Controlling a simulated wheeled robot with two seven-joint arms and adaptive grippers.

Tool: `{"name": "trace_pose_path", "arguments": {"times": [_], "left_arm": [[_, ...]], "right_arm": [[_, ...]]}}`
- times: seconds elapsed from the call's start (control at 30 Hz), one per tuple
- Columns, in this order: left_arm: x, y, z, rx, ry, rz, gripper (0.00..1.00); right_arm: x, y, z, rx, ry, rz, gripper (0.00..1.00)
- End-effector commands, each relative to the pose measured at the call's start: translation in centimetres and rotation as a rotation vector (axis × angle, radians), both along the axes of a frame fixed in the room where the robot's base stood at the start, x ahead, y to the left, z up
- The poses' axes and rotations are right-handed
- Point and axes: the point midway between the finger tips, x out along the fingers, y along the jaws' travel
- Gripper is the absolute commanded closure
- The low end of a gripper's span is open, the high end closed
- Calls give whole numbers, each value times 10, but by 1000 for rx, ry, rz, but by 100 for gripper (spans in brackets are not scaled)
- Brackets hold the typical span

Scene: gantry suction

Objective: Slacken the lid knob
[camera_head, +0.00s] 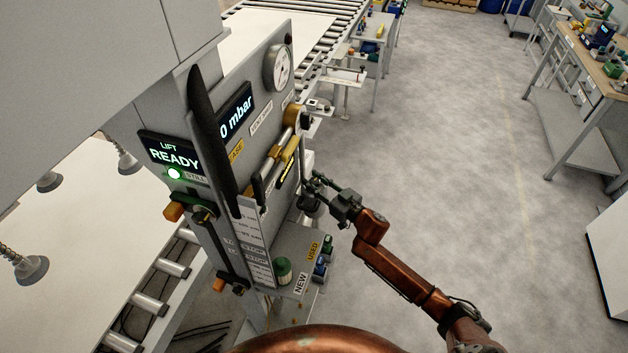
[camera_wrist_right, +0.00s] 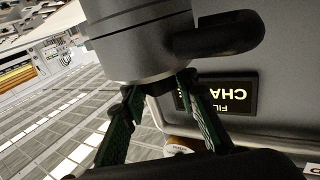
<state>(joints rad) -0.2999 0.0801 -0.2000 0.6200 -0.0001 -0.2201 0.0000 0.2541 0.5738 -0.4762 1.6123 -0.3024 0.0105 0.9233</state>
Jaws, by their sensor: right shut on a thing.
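My right gripper (camera_head: 322,188) is at the right side of the grey control panel, against a dark grey canister (camera_head: 312,205). In the right wrist view the canister (camera_wrist_right: 140,45) fills the top centre, with a rounded bar sticking out to the right. The green-padded fingers of the right gripper (camera_wrist_right: 162,95) reach up to its end and are shut on a small dark knob (camera_wrist_right: 180,88), mostly hidden between the fingertips. My left gripper is not in view.
The panel (camera_head: 222,95) carries a round gauge (camera_head: 279,67), a mbar display (camera_head: 236,110) and a lit READY display (camera_head: 172,155). A long black lever (camera_head: 210,130) stands in front. A shelf (camera_head: 300,250) below holds small parts. The floor to the right (camera_head: 470,170) is clear.

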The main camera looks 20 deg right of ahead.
Motion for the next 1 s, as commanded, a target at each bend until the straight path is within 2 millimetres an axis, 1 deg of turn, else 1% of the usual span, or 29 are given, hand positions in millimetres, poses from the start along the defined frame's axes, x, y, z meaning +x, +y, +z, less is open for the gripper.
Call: {"name": "trace_pose_path", "arguments": {"times": [0.1, 0.27, 0.37, 0.6, 0.8, 1.0], "left_arm": [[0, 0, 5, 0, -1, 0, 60], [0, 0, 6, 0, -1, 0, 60], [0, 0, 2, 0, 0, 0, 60], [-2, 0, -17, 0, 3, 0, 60], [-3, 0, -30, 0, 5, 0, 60], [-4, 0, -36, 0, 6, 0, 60]], "right_arm": [[1, -1, 2, -5, -1, 64, 97], [1, -2, 1, -8, -1, 179, 97], [1, -2, 0, -9, -3, 254, 97], [1, -1, -2, -5, -3, 416, 97], [0, 0, -1, -3, -3, 506, 97], [0, 0, 0, -1, -1, 549, 97]]}}
